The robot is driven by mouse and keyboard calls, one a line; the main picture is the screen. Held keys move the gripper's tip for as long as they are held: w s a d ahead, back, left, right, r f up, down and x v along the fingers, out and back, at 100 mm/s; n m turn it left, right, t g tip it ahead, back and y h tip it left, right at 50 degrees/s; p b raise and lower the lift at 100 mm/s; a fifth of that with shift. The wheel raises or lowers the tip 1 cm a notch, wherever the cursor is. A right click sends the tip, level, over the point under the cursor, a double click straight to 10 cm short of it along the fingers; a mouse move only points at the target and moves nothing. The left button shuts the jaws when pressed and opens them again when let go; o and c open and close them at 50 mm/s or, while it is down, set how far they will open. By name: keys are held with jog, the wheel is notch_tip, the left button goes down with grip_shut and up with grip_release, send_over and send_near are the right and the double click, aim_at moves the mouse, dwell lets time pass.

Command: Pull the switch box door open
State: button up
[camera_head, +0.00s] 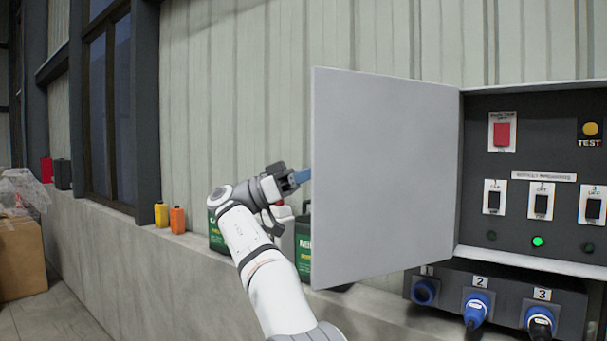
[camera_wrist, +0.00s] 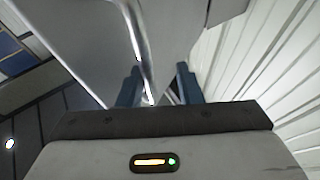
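The switch box door (camera_head: 385,175) is a flat light grey panel. It stands swung open to the left of the switch box (camera_head: 525,264), whose inside is exposed. My gripper (camera_head: 302,176) is at the door's free left edge, its blue fingertips meeting that edge in the head view. The gap looks wider than the edge, so the gripper appears open. Whether a finger touches the door is unclear.
Inside the box are a red switch (camera_head: 502,133), a yellow test button (camera_head: 590,129) and several smaller switches. Blue plugs (camera_head: 476,309) sit below. Green containers (camera_head: 303,245) stand on the ledge behind my arm, with small yellow (camera_head: 161,214) and orange (camera_head: 177,220) bottles further left.

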jog(key=p+v, duration=0.2)
jog(key=v, duration=0.5)
jog(key=shift+a+p, duration=0.3)
